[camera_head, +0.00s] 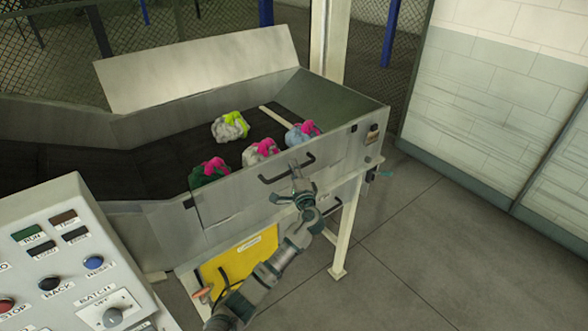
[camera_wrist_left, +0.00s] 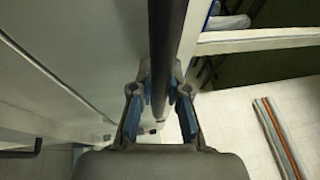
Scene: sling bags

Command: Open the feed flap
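The feed flap (camera_head: 235,196) is the grey metal front panel of the conveyor hopper. It stands upright and looks shut. Its dark U-shaped handle (camera_head: 270,181) sticks out from the panel. My left gripper (camera_head: 292,190) is at the handle, just below and in front of it. In the left wrist view a dark bar (camera_wrist_left: 168,40), apparently the handle, runs between the two blue-padded fingers of my left gripper (camera_wrist_left: 160,105). The fingers are apart, with gaps beside the bar's lower part. Firm contact is not clear. My right gripper is not in view.
Several coloured bundles, one of them white and yellow (camera_head: 230,126), lie on the dark belt (camera_head: 150,165) behind the flap. A control panel (camera_head: 60,260) stands at front left. A yellow panel (camera_head: 240,262) and a pale leg (camera_head: 345,230) are below. Floor at right is clear.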

